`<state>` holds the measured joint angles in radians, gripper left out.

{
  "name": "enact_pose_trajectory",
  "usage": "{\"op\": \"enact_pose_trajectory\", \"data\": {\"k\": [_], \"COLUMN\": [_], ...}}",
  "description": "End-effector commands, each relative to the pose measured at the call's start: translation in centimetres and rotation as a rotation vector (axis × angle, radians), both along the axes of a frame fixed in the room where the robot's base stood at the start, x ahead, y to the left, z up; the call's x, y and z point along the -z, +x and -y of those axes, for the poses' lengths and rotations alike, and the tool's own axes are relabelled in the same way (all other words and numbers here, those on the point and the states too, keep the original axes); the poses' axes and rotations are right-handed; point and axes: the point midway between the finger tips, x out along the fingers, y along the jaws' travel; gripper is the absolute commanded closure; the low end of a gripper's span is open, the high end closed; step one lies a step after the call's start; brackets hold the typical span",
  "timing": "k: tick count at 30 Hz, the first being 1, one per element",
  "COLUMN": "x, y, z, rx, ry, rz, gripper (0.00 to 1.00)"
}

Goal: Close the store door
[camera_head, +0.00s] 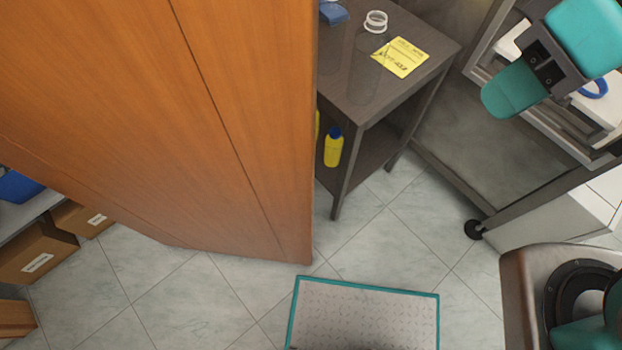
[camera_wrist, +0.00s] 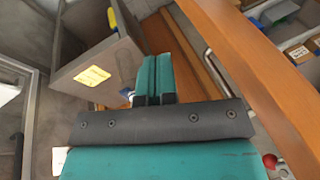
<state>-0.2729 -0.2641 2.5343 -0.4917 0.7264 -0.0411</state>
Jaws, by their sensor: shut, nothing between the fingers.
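The store door, a tall orange wooden panel (camera_head: 215,130), fills the left of the head view. It stands out from the shelves behind it, with its free edge near the middle of the picture. In the wrist view, orange wood (camera_wrist: 255,60) runs diagonally down the right side. My gripper (camera_head: 497,100) is at the upper right of the head view, well to the right of the door and apart from it. Its teal fingers (camera_wrist: 157,62) are together and empty in the wrist view. A grey curved bar (camera_wrist: 215,72) shows beside the wood; what it belongs to is unclear.
A dark table (camera_head: 440,45) with a yellow note (camera_head: 401,57) and a white ring (camera_head: 376,22) stands right of the door. A yellow bottle (camera_head: 333,149) is on its lower shelf. Cardboard boxes (camera_head: 35,252) show at left. A teal-edged mat (camera_head: 365,312) lies on the floor.

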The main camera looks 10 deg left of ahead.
Motion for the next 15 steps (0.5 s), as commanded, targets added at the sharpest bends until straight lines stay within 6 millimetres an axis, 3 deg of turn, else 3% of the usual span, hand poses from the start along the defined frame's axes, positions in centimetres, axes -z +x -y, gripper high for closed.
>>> {"op": "enact_pose_trajectory", "data": {"k": [5, 9, 15], "x": [6.1, 13.1, 23.0], "y": [3.4, 6.4, 8.5], "z": [-3.3, -7.0, -11.4], "rx": [-0.250, -0.517, -0.826], "ry": [0.031, 0.094, 0.206], "rz": [-0.032, -0.051, -0.061], "gripper": [1.00, 1.00, 1.00]}}
